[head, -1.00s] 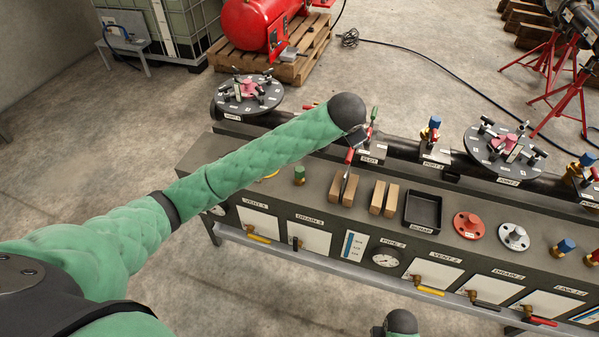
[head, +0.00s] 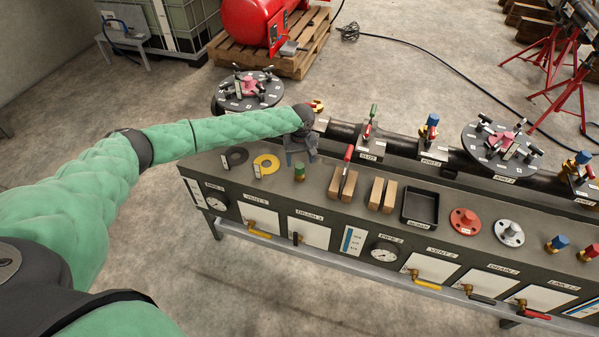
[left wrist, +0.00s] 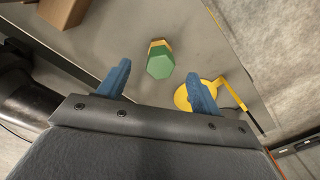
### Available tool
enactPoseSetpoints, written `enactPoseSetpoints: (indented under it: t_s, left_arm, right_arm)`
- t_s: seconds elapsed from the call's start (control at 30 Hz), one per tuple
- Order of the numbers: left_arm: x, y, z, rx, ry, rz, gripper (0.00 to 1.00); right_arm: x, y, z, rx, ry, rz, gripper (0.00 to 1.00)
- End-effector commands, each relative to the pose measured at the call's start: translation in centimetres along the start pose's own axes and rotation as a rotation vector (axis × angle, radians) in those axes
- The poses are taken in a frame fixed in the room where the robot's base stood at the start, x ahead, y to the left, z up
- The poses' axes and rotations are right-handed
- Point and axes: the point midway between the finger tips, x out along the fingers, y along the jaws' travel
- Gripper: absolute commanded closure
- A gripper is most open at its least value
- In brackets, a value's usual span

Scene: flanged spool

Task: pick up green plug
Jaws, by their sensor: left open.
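The green plug (head: 300,171) stands on the dark bench top, just below my left gripper in the head view. In the left wrist view the green plug (left wrist: 160,62) shows its green hexagonal top and a brass-coloured part, beyond and between the two blue fingertips. My left gripper (head: 301,160) is open and empty, pointing down close above the plug. Its fingers (left wrist: 158,85) are apart, and nothing is between their tips that I can see touching. My right gripper is not in view.
A dark pipe (head: 402,146) runs behind.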

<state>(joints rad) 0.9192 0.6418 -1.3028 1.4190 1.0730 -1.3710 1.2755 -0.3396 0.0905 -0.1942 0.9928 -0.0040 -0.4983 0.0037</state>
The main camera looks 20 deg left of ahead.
Motion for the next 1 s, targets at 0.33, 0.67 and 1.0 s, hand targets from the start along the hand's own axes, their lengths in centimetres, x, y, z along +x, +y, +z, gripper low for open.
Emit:
enactPoseSetpoints:
  t_s: [0.33,0.67,1.0]
  left_arm:
    - [0.8,0.3,0.1,-0.15,-0.007,0.015,0.35]
    - [3.2,0.2,0.0,-0.146,-0.006,0.014,0.35]
    - [6.7,-0.1,-0.2,-0.146,-0.007,0.013,0.35]
  right_arm:
    - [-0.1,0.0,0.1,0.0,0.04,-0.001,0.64]
    - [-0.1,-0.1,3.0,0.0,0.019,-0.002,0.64]
    - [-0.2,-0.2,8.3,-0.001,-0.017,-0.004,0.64]
